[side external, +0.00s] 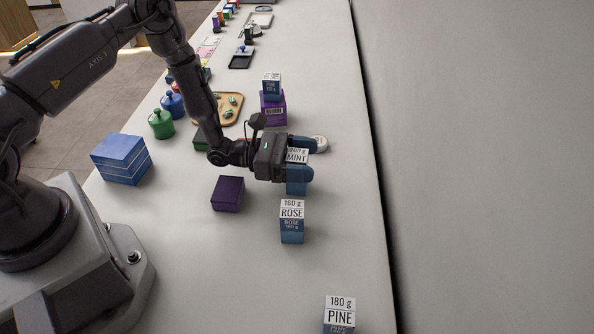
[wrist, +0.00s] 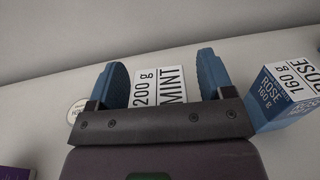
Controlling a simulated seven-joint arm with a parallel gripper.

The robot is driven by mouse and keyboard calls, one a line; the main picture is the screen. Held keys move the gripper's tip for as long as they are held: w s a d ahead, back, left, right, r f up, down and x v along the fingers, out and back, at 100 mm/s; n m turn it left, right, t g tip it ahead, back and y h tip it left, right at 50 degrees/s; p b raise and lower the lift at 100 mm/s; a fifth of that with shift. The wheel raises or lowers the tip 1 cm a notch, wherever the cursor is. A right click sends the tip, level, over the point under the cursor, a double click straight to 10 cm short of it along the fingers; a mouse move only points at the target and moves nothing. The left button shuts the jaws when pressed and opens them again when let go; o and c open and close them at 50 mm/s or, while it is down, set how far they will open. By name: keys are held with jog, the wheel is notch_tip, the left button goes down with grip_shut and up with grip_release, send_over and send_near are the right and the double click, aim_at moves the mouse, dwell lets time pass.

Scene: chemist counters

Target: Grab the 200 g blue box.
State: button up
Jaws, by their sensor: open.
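The blue box with a white top reading 200 g MINT (side external: 297,157) stands on the counter in the side view, partly hidden by my gripper (side external: 301,165). In the wrist view its white label (wrist: 158,88) shows between the two blue fingers of my gripper (wrist: 162,78). The fingers are open, one on each side of the box, with a visible gap on both sides. The lower part of the box is mostly hidden.
A blue ROSE 160 g box (side external: 292,222) stands close by, just outside one finger. A blue PINE 180 g box (side external: 339,315) is nearer the camera. A dark purple box (side external: 228,193) lies left.

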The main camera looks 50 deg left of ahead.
jog(key=c, duration=1.1)
jog(key=shift+r, duration=0.1)
